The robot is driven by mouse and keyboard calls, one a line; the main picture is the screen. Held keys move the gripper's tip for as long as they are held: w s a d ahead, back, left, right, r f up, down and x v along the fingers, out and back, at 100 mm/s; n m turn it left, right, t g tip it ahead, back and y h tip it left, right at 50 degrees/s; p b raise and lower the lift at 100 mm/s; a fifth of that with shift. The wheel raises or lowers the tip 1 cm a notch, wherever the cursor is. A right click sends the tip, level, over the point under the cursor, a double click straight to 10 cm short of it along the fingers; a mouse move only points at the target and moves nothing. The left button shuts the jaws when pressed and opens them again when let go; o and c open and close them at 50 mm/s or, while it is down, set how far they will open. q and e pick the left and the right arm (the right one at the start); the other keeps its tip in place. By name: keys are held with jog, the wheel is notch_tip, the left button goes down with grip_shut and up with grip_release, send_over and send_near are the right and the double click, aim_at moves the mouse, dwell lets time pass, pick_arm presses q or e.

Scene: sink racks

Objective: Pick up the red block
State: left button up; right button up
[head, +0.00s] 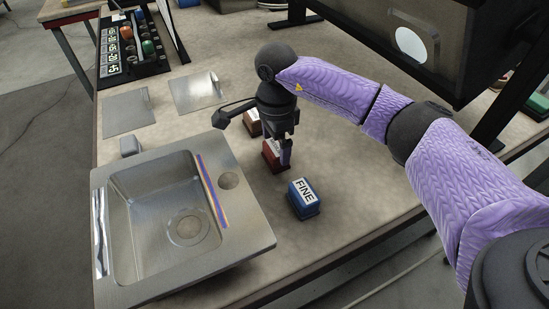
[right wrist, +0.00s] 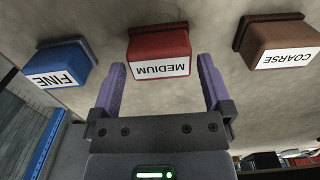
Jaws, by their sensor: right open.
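The red block (right wrist: 158,47) stands on the table in the right wrist view. Its white label reads MEDIUM and shows upside down. My right gripper (right wrist: 163,75) is open, with one purple finger on each side of the block's near end; contact cannot be told. In the head view the red block (head: 272,158) is partly hidden by the right gripper (head: 284,155), which hangs down over it. My left gripper is not in view.
A blue FINE block (head: 304,198) stands nearer, and a brown COARSE block (head: 251,124) stands farther back. The metal sink (head: 250,238) lies to the left. Two flat metal plates (head: 195,92) lie behind it. Bare tabletop (head: 340,160) shows to the right of the blocks.

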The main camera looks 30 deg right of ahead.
aim_at(275, 147)
notch_tip(275, 147, down, 2)
jog(key=shift+f, duration=0.15)
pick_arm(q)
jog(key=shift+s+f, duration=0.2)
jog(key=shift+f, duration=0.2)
pick_arm(e)
jog(key=shift+c, duration=0.7)
jog(key=c, duration=0.9)
notch_tip(275, 147, up, 10)
jog(key=p, duration=0.3)
jog(key=shift+f+p, duration=0.25)
jog(key=shift+p, duration=0.05)
jog(key=shift+r, duration=0.45)
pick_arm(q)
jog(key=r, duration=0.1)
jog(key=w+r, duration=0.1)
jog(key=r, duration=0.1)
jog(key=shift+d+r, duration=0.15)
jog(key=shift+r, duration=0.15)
pick_arm(e)
jog(key=shift+f, duration=0.1)
